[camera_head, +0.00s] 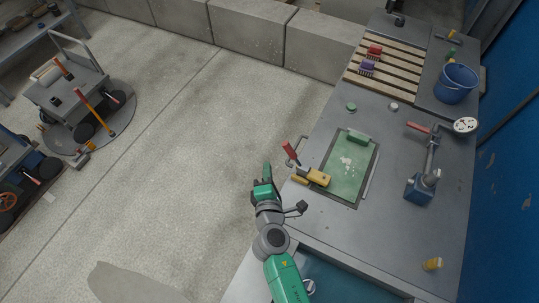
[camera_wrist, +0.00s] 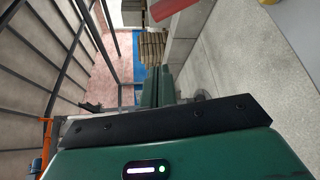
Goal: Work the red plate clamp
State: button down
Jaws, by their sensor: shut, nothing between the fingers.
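The red plate clamp's upright red handle (camera_head: 291,152) stands at the left edge of the workbench, beside a green plate (camera_head: 349,165). A yellow clamp body (camera_head: 319,177) lies at the plate's near left corner.
A trolley (camera_head: 75,88) stands far left. The floor between is clear.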

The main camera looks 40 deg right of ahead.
jog(key=shift+s+a, duration=0.45)
jog(key=shift+s, duration=0.15)
